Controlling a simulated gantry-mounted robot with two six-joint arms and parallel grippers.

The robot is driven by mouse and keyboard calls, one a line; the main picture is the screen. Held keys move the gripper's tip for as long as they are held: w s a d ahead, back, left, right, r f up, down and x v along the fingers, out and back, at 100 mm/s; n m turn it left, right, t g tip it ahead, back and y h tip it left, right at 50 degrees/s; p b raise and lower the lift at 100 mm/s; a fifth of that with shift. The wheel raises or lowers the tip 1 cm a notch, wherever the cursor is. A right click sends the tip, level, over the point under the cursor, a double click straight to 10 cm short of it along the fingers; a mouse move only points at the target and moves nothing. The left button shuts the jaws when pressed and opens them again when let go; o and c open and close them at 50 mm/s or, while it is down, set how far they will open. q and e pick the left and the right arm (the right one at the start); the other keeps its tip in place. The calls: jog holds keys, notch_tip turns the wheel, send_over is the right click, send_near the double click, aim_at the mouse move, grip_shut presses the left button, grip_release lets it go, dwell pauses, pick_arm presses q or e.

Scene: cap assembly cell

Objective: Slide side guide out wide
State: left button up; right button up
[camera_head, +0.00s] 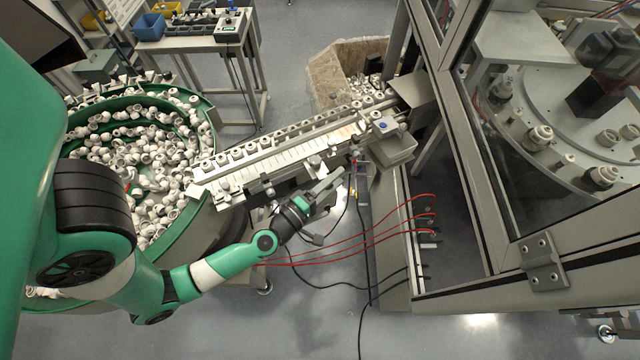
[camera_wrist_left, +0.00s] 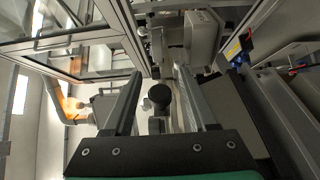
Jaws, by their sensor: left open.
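The feed track (camera_head: 270,150) runs diagonally from the green bowl up to the machine, with a row of white caps along its far side. The side guide appears to be the long rail (camera_head: 262,182) on its near side, though I cannot pick out its exact ends. My left gripper (camera_head: 338,178) is open beside the near side of the track, close to its upper right end. In the left wrist view, a round dark knob (camera_wrist_left: 159,96) shows between the open fingers (camera_wrist_left: 158,78), with no visible contact. My right gripper is not in view.
A green bowl (camera_head: 208,112) full of white caps stands at the left. Red hoses (camera_head: 385,232) and black cables hang below the track. The glazed machine frame (camera_head: 470,150) closes off the right.

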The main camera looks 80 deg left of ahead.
pick_arm(q)
jog(key=v, duration=0.8)
jog(key=shift+s+d, duration=0.1)
jog(key=shift+d, duration=0.1)
jog(key=shift+v, duration=1.05)
jog(key=shift+s+a, duration=0.1)
jog(key=shift+a, duration=0.05)
